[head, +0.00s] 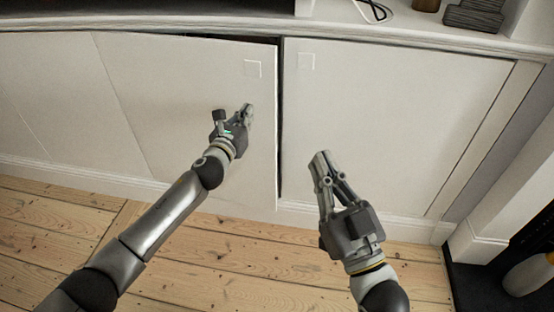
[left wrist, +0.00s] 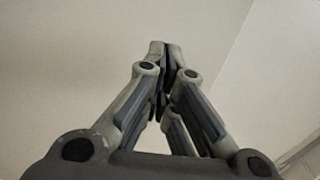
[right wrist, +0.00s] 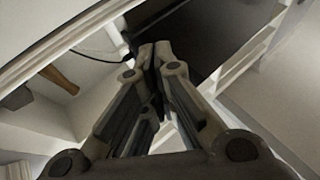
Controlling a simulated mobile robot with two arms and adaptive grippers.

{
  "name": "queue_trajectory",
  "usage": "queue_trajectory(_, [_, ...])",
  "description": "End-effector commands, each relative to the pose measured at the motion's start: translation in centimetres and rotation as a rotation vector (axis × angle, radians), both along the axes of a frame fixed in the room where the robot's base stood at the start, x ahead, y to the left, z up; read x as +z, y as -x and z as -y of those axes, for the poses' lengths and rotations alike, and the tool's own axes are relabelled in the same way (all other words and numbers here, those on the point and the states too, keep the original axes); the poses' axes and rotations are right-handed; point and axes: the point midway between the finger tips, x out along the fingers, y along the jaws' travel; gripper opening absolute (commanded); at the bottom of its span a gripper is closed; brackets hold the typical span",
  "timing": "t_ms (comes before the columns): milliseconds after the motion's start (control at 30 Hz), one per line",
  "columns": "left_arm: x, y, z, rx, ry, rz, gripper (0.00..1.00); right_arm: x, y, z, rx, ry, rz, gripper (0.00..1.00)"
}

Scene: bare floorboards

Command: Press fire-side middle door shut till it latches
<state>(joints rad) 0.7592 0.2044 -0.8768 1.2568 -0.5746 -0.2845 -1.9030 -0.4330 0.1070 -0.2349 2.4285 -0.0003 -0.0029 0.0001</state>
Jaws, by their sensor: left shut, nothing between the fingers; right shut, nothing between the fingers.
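A white cupboard door (head: 185,100) left of centre in the head view stands slightly ajar. A dark gap shows along its top and right edge, and its free lower corner overhangs the plinth. The door to its right (head: 410,120) looks flush in its frame. Each has a small square mark near its top inner corner. My left gripper (head: 249,108) is shut and empty in front of the ajar door, near its right edge; I cannot tell if it touches. It also shows shut in the left wrist view (left wrist: 165,48). My right gripper (head: 320,156) is shut and empty before the right-hand door.
A white worktop ledge (head: 420,38) runs above the doors, with a cable (head: 375,10) and dark stacked items (head: 475,15) on it. A dark hearth (head: 492,283) with a pale rounded object (head: 530,275) lies at lower right. Bare floorboards (head: 235,255) are clear in front.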

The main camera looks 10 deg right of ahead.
Motion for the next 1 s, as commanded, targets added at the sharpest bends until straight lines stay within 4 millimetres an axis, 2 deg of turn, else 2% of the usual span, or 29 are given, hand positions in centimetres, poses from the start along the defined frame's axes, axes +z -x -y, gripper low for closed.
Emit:
queue_trajectory(533, [0.0, 0.0, 0.0, 0.0, 0.0, 0.0, 0.0, 0.1, 0.1, 0.1, 0.0, -0.002, 0.006, 0.0])
queue_trajectory(1000, [-0.1, -0.5, 0.2, 0.0, 0.0, 0.0, 0.0, 1.1, 0.5, 0.0, 0.004, -0.019, 0.065, 0.0])
